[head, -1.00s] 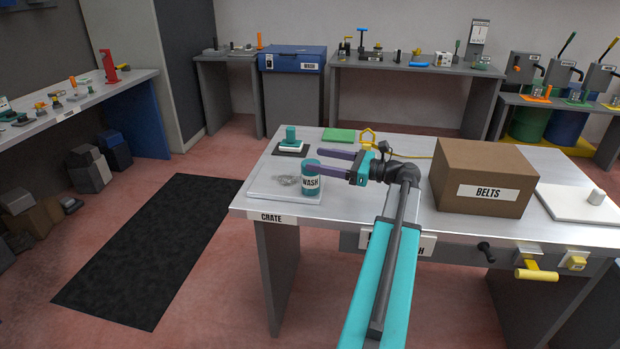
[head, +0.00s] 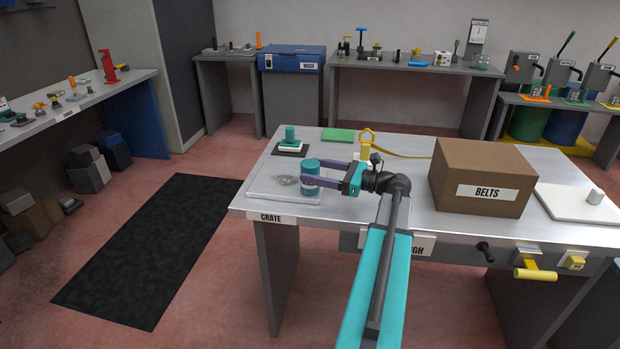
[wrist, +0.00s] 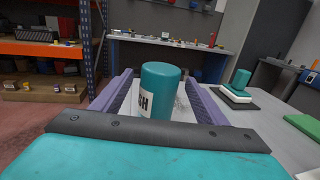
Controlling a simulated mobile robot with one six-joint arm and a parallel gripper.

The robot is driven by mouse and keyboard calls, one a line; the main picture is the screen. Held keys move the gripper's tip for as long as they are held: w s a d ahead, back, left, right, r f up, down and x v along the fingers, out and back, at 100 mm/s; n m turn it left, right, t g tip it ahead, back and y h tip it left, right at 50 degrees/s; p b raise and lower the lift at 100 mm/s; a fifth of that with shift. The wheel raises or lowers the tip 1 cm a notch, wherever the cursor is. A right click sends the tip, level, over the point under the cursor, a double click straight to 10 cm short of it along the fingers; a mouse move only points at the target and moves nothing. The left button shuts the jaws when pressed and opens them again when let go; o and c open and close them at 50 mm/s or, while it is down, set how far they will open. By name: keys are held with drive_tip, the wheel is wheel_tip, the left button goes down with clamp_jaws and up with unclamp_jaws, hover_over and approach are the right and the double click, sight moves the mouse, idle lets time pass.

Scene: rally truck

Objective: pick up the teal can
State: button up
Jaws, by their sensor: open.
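The teal can (head: 311,170) stands upright on a pale tray (head: 262,192) near the left end of the metal table. It has a white label, partly covered by a finger in the head view. My gripper (head: 318,172) is open, with its two purple fingers on either side of the can. In the wrist view the can (wrist: 160,90) stands between the fingers, and a gap shows on each side of it. Its base is hidden behind my gripper's body there.
A teal-topped object (head: 291,139) on a dark pad and a green block (head: 338,135) stand behind. A cardboard box (head: 482,178) stands to the right.

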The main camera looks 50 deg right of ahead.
drive_tip(key=shift+x, duration=2.95)
drive_tip(key=c, duration=1.3)
drive_tip(key=shift+r, duration=0.15)
drive_tip(key=shift+c, duration=0.2)
drive_tip(key=s+d+r, duration=0.2)
drive_tip(key=d, duration=0.5)
drive_tip(key=s+d+r+b, duration=0.1)
drive_tip(key=s+d+r, duration=0.1)
drive_tip(key=d, duration=0.6)
drive_tip(key=shift+d+r, duration=0.25)
drive_tip(key=shift+r, duration=0.1)
